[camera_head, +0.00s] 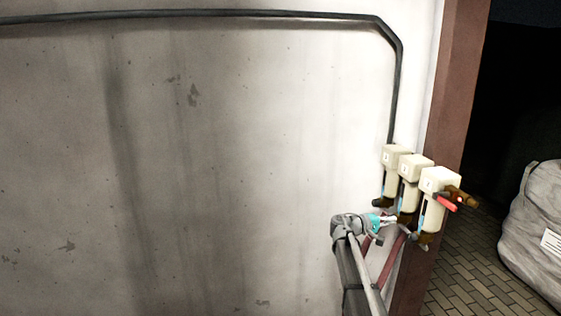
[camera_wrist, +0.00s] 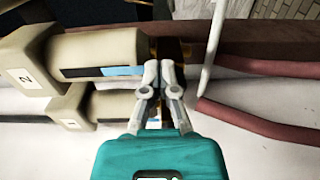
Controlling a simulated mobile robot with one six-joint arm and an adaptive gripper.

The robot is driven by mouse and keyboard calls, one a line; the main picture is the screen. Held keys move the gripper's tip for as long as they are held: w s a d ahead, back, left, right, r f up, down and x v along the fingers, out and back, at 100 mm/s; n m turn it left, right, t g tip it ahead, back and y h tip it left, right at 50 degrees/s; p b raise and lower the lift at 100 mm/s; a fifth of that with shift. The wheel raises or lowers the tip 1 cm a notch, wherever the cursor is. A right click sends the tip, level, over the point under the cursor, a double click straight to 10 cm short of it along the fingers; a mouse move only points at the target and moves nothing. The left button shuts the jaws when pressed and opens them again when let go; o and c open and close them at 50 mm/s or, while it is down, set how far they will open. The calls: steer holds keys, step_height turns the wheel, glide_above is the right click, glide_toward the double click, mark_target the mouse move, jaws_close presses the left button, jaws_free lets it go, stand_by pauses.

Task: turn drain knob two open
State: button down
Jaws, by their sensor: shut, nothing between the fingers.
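Three cream filter units hang on the wall at right in the head view. The middle unit (camera_head: 411,168) has a brown drain knob (camera_head: 405,218) at its lower end. In the wrist view the unit labelled 2 (camera_wrist: 95,50) lies at upper left, with its brown drain knob (camera_wrist: 172,47) partly hidden behind my fingertips. My gripper (camera_wrist: 158,66) is shut and empty, its fingertips at the near side of that knob. Whether they touch it I cannot tell. In the head view my gripper (camera_head: 393,219) is beside the lower ends of the units.
Another cream unit (camera_wrist: 105,105) lies close beside unit 2 in the wrist view. Dark red hoses (camera_wrist: 250,122) and a pale rod (camera_wrist: 214,45) are to the right. A brass valve with a red handle (camera_head: 446,203) sticks out by the nearest unit. A grey sack (camera_head: 535,225) stands at far right.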

steer(key=shift+w+f+b, duration=0.1)
steer(key=shift+f+b, duration=0.9)
stand_by(0.6)
steer(key=shift+s+f, duration=0.25)
steer(key=shift+s, duration=0.15)
stand_by(0.5)
steer(key=shift+s+a, duration=0.2)
steer(key=shift+a, duration=0.75)
steer(key=shift+s+a, duration=0.15)
steer(key=shift+a, duration=0.85)
steer(key=shift+s+a, duration=0.2)
steer(key=shift+a, duration=0.75)
steer(key=shift+r, duration=0.1)
steer(key=shift+a+r+p, duration=0.25)
steer(key=shift+r+p, duration=0.35)
steer(key=shift+a+r+p, duration=0.25)
steer(key=shift+r+p, duration=0.3)
steer(key=shift+r, duration=0.05)
steer(key=shift+d, duration=0.15)
steer(key=w+d, duration=0.1)
steer(key=d, duration=0.5)
steer(key=shift+w+d, duration=0.15)
steer(key=shift+d, duration=0.15)
